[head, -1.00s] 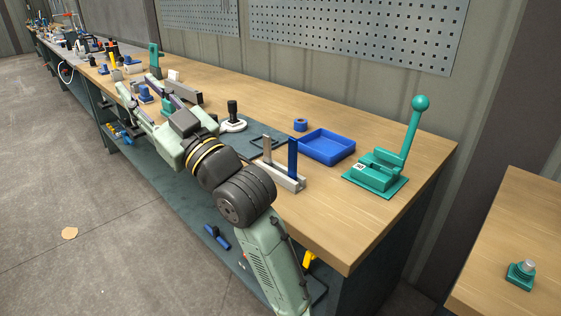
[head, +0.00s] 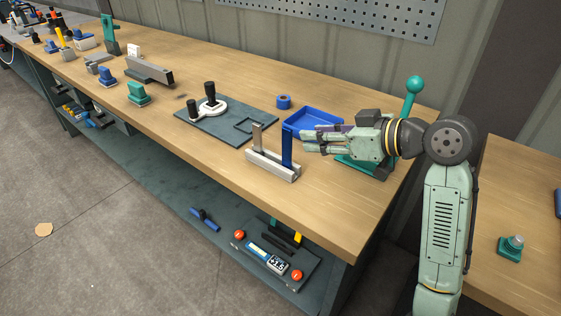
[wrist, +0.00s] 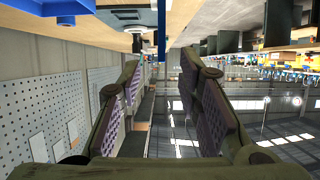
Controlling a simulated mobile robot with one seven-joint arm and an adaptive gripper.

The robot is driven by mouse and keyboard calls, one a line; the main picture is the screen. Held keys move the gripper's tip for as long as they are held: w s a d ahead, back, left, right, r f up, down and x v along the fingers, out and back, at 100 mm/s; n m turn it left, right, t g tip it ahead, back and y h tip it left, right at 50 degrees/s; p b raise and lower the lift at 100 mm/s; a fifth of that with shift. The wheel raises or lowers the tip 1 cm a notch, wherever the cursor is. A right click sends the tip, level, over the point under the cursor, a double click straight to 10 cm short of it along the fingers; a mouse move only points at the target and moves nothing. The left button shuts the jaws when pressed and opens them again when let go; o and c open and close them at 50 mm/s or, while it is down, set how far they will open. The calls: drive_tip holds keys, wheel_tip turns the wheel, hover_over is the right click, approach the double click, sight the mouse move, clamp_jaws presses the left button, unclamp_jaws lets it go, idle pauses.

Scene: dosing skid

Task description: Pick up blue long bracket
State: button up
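The blue long bracket (head: 287,148) stands upright at the right end of a light grey slotted holder (head: 272,168) on the bench. I take the narrow blue upright strip (wrist: 161,28) in the wrist view to be the same bracket. My gripper (head: 303,141) is just right of the bracket in the head view, with its fingers pointing left towards it. In the wrist view my gripper (wrist: 160,78) is open and empty, and the strip shows above the gap between the fingers. The bracket appears free of the fingers; the exact distance is unclear.
A blue tray (head: 313,117) and a teal lever press (head: 409,98) are behind and beside my gripper. A grey plate (head: 226,130) with black-handled parts lies to the left. A blue ring (head: 283,101) sits behind. The front bench edge is clear.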

sight(292, 134)
drive_tip(key=b+x, duration=0.1)
drive_tip(key=x, duration=0.7)
drive_tip(key=shift+w+a, duration=0.2)
drive_tip(key=shift+a, duration=0.15)
drive_tip(key=shift+c, duration=0.4)
clamp_jaws()
